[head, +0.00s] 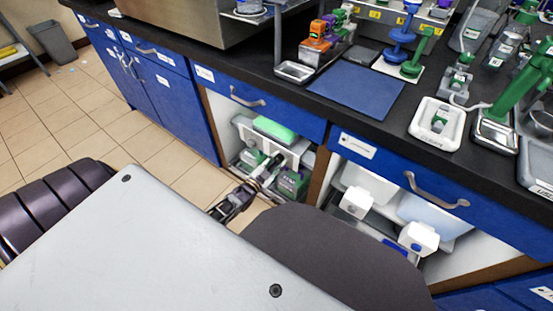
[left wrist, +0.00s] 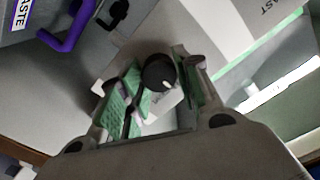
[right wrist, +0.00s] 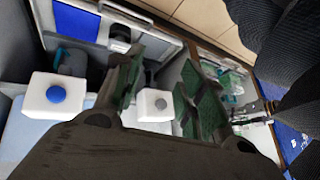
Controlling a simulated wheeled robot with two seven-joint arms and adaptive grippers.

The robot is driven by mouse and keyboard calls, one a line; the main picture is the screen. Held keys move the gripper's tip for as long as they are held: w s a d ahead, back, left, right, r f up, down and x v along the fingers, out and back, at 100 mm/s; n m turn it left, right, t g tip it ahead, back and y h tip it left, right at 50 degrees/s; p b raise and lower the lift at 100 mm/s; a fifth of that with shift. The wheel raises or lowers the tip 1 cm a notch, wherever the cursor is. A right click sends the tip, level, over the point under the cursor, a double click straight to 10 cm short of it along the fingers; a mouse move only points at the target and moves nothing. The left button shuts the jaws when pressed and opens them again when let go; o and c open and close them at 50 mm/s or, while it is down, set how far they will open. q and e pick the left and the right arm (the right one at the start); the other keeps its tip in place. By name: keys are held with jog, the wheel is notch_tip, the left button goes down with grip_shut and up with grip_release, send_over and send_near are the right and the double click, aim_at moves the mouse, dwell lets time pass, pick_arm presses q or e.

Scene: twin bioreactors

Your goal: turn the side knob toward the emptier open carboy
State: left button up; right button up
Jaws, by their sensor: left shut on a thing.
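The black round side knob (left wrist: 158,72) is between the green-padded fingers of my left gripper (left wrist: 158,92) in the left wrist view. The fingers are shut on it. In the head view my left gripper (head: 268,168) reaches into the open left cabinet, and the knob is hard to make out there. Two pale translucent containers, one whitish (head: 358,178) and one bluish (head: 432,213), stand in the right cabinet and look like the carboys. Their fill levels are not clear. My right gripper (right wrist: 158,95) is open with nothing between its fingers.
White blocks, one with a blue round face (right wrist: 57,94) and one with a grey face (right wrist: 158,103), are near my right gripper. A bright green slab (head: 275,129) lies above the left cabinet's equipment. Blue drawer fronts (head: 260,102) and the black counter (head: 270,62) overhang both openings.

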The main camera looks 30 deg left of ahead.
pick_arm(q)
jog(key=m+p, duration=0.1)
jog(key=m, duration=0.2)
jog(key=shift+p, duration=0.4)
jog(key=shift+m+p, duration=0.3)
jog(key=shift+m, duration=0.8)
jog(key=shift+d+f+m, duration=0.1)
jog(key=shift+m, duration=1.1)
jog(key=shift+m+p, duration=0.3)
jog(key=shift+m, duration=0.8)
pick_arm(e)
notch_tip(320, 180, up, 7)
jog(key=d+g+h, duration=0.1)
jog(key=d, duration=0.1)
jog(key=shift+s+n, duration=0.2)
jog(key=shift+n, duration=0.2)
pick_arm(q)
jog(key=o, duration=1)
jog(key=shift+o, duration=0.2)
pick_arm(e)
jog(key=shift+a+r, duration=0.1)
pick_arm(q)
jog(key=shift+s, duration=0.15)
jog(key=s+a, duration=0.1)
jog(key=s, duration=1)
jog(key=shift+s, duration=0.4)
